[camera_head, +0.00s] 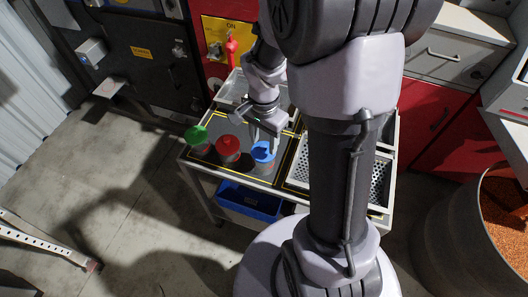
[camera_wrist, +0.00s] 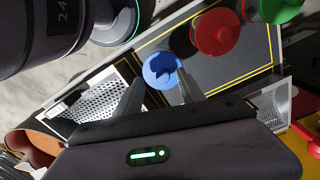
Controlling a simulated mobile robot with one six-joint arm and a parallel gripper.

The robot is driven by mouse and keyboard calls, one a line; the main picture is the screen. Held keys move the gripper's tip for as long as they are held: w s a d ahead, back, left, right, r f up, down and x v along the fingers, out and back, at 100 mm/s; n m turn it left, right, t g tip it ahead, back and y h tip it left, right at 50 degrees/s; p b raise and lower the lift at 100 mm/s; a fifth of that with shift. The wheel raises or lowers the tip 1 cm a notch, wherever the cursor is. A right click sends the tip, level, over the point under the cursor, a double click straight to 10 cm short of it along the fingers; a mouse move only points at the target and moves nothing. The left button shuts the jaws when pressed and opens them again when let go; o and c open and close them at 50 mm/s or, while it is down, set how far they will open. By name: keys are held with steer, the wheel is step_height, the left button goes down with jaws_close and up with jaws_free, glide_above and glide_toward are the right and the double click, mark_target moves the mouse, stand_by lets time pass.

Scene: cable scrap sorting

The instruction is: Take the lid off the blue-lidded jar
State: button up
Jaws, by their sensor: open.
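The blue-lidded jar (camera_head: 262,163) stands on the dark table top, with its blue lid (camera_head: 263,151) on it. In the wrist view the blue lid (camera_wrist: 161,70) lies between and just beyond the two fingertips. My gripper (camera_head: 262,137) is open above the lid; its fingers also show in the wrist view (camera_wrist: 160,87). I cannot tell whether either finger touches the lid. A red-lidded jar (camera_head: 228,147) and a green-lidded jar (camera_head: 197,137) stand in a row to the left of the blue one.
A perforated metal tray (camera_head: 301,166) lies to the right of the jars. A blue bin (camera_head: 248,203) sits below the table's front edge. A yellow panel with a red switch (camera_head: 231,46) stands behind. A large drum of copper-coloured scrap (camera_head: 445,215) is at right.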

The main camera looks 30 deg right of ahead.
mark_target(263, 147)
step_height(263, 147, down, 3)
steer(key=shift+w+b, duration=0.15)
steer(key=shift+b, duration=0.15)
steer(key=shift+r, duration=0.2)
steer(key=shift+c, duration=0.7)
jaws_close()
